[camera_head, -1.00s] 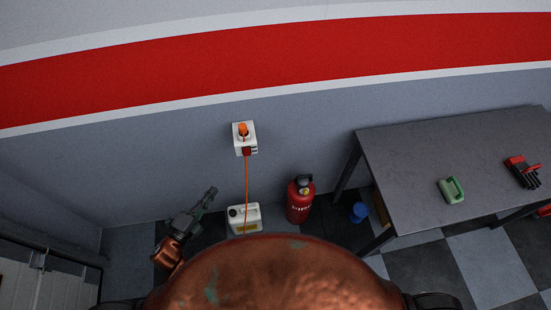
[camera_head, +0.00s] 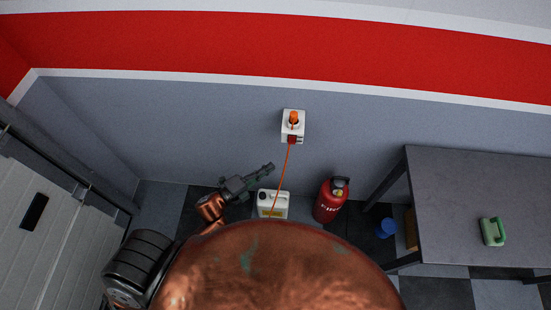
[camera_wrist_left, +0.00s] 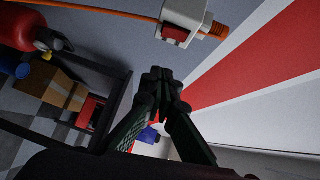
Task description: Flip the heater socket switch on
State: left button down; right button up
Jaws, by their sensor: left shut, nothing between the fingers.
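The heater socket is a white wall box (camera_head: 293,118) with an orange plug on top and an orange cable running down. A red switch (camera_head: 292,139) sits on its lower face. In the left wrist view the socket box (camera_wrist_left: 187,16) is at the top, with the red switch (camera_wrist_left: 175,36) facing the gripper side. My left gripper (camera_head: 270,167) is below and left of the socket, apart from it. In the wrist view its fingertips (camera_wrist_left: 161,76) are together and empty. My right gripper is not in view.
A white canister (camera_head: 272,204) and a red fire extinguisher (camera_head: 331,200) stand on the floor below the socket. A dark table (camera_head: 470,190) with a green jug (camera_head: 492,232) is at right. A blue container (camera_head: 386,228) is near its leg. The wall around the socket is clear.

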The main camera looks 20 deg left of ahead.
pick_arm(q)
jog(key=w+a+x, duration=0.1)
jog(key=a+x, duration=0.1)
jog(key=x, duration=1)
jog(key=shift+a+p, duration=0.3)
jog(key=shift+p, duration=0.15)
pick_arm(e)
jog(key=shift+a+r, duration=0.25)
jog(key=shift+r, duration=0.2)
pick_arm(q)
jog(key=shift+w+f, duration=0.1)
jog(key=s+a+f+b, duration=0.1)
jog(key=s+a, duration=0.3)
jog(key=s, duration=0.8)
jog(key=shift+f+b, duration=0.35)
jog(key=shift+b, duration=0.35)
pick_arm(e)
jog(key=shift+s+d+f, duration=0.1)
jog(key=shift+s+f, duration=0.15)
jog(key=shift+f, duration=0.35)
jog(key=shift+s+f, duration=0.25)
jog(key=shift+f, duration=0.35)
pick_arm(q)
jog(key=shift+w+d, duration=0.1)
jog(key=shift+w, duration=0.05)
